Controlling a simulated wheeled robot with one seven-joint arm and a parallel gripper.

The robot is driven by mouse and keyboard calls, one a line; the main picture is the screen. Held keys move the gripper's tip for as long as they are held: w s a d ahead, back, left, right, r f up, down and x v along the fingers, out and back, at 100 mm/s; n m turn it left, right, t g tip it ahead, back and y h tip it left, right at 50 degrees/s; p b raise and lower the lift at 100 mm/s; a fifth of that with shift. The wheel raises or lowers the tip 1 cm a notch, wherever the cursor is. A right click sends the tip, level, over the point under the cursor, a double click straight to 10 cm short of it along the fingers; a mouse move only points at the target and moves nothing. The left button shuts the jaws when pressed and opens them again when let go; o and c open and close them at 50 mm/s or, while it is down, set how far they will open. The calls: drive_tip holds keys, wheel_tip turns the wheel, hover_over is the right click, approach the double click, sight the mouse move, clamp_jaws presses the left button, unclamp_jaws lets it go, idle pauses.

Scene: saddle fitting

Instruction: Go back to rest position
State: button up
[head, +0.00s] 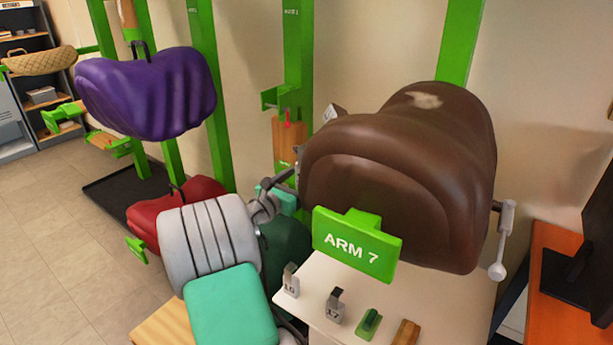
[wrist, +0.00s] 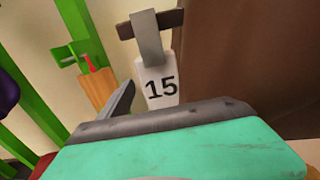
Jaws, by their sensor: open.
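In the head view my gripper (head: 285,182) is at the left side of the large brown saddle (head: 395,150), partly hidden by my own arm. The saddle sits on a stand behind a green ARM 7 sign (head: 357,245).
A cream cabinet top (head: 420,295) below the saddle holds clips tagged 16 (head: 291,282) and 17 (head: 335,305), and a green block (head: 368,322). A purple saddle (head: 147,95) and a red one (head: 170,210) stand left. An orange bench (head: 555,290) is right. Open floor lies at far left.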

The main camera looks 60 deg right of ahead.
drive_tip(key=s+a+f+m+y, duration=0.3)
drive_tip(key=a+f+m+y, duration=1)
drive_tip(key=a+f+m, duration=1.1)
drive_tip(key=w+a+r+n+t+y, duration=0.1)
drive_tip(key=w+a+r+n+y, duration=0.15)
drive_tip(key=a, duration=0.75)
drive_tip(key=w+a+r+n+t+y, duration=0.1)
drive_tip(key=a+r+y, duration=0.15)
drive_tip(key=a, duration=0.85)
drive_tip(key=w+a+r+n+t+p, duration=0.1)
drive_tip(key=w+a+r+n+t, duration=0.3)
drive_tip(key=a+r, duration=0.5)
drive_tip(key=shift+w+a+r, duration=0.4)
drive_tip(key=shift+w+r, duration=0.1)
drive_tip(key=shift+r, duration=0.4)
drive_tip(key=shift+n, duration=0.25)
